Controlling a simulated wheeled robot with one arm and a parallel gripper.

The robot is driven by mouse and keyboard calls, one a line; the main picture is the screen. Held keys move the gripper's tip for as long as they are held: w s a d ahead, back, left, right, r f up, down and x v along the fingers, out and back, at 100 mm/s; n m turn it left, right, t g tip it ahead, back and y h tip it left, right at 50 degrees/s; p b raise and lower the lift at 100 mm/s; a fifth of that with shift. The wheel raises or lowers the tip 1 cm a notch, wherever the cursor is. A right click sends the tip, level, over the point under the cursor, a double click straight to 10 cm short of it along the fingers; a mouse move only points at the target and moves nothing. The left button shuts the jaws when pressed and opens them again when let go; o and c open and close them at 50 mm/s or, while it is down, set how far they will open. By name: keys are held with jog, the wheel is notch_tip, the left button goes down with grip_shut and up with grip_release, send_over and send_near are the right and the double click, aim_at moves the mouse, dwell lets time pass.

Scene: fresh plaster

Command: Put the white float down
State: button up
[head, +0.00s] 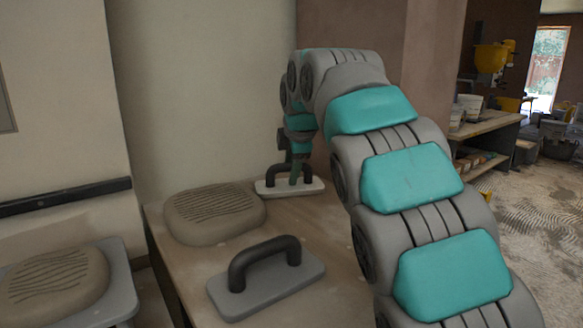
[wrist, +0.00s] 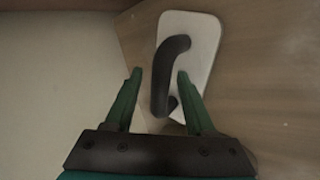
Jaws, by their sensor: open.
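The white float (head: 312,187), a pale flat plate with a dark arched handle, lies flat at the far end of the wooden table. It also shows in the wrist view (wrist: 203,42), with its handle (wrist: 162,80) running between my fingers. My gripper (head: 294,172) points down at the float. In the wrist view its two green fingers (wrist: 160,75) are apart, one on each side of the handle. The right finger looks very close to the handle; I cannot tell whether it touches. The left finger is clear of it.
A grey float (head: 268,284) with a dark handle lies at the table's near part. A lump of plaster (head: 214,213) sits left of the white float. Another lump (head: 54,285) rests on a grey surface at lower left. Walls stand close behind the table (head: 336,292).

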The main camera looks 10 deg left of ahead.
jog(key=shift+r, duration=0.1)
jog(key=v, duration=1.2)
